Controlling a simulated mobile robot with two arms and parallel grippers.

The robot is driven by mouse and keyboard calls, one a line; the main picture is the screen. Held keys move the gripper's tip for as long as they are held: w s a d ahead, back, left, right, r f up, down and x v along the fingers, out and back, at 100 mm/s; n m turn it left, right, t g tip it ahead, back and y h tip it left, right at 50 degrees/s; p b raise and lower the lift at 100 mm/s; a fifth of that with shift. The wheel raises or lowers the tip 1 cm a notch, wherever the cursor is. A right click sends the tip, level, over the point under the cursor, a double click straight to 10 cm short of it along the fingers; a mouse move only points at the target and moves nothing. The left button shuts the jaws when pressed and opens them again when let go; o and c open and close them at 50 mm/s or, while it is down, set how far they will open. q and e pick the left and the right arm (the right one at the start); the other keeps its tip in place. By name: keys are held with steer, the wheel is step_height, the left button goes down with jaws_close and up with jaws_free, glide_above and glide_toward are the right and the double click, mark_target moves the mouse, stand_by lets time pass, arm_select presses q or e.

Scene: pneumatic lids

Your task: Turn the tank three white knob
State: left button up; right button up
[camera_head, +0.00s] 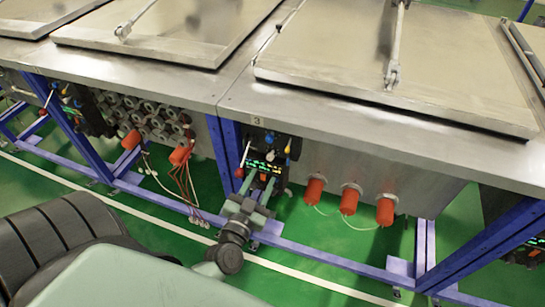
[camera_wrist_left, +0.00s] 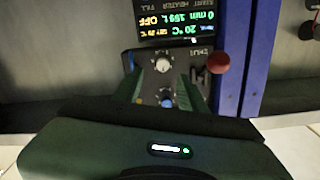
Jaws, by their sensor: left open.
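The white knob (camera_wrist_left: 163,64) sits on the dark control panel (camera_wrist_left: 180,62) in the left wrist view, beside a lit display (camera_wrist_left: 178,22). In the head view, the panel is under the table edge marked 3, and I cannot make out the knob clearly. My left gripper (camera_head: 263,183) is at the panel. In the left wrist view, the left gripper (camera_wrist_left: 166,82) is open, with its fingers on either side of the white knob. No grip on the knob shows, and the finger depth is hard to judge. My right gripper is not in view.
A blue knob (camera_wrist_left: 167,101) and a red ball (camera_wrist_left: 218,63) are close to the fingers. A blue post (camera_wrist_left: 260,60) stands beside the panel. Orange-red fittings (camera_head: 350,198) hang at the right under the tank. Blue frame rails run below, over green floor.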

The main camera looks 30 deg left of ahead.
mark_target(270, 158)
arm_select(q)
steer(key=w, duration=0.1)
steer(key=w+a, duration=0.1)
steer(key=w, duration=0.1)
steer(key=shift+a+r, duration=0.2)
steer(key=shift+r, duration=0.1)
steer(key=x, duration=0.3)
steer(key=shift+w+f, duration=0.15)
steer(key=shift+w, duration=0.5)
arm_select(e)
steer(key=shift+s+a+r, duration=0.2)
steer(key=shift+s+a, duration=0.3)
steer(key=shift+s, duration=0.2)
arm_select(q)
jaws_close()
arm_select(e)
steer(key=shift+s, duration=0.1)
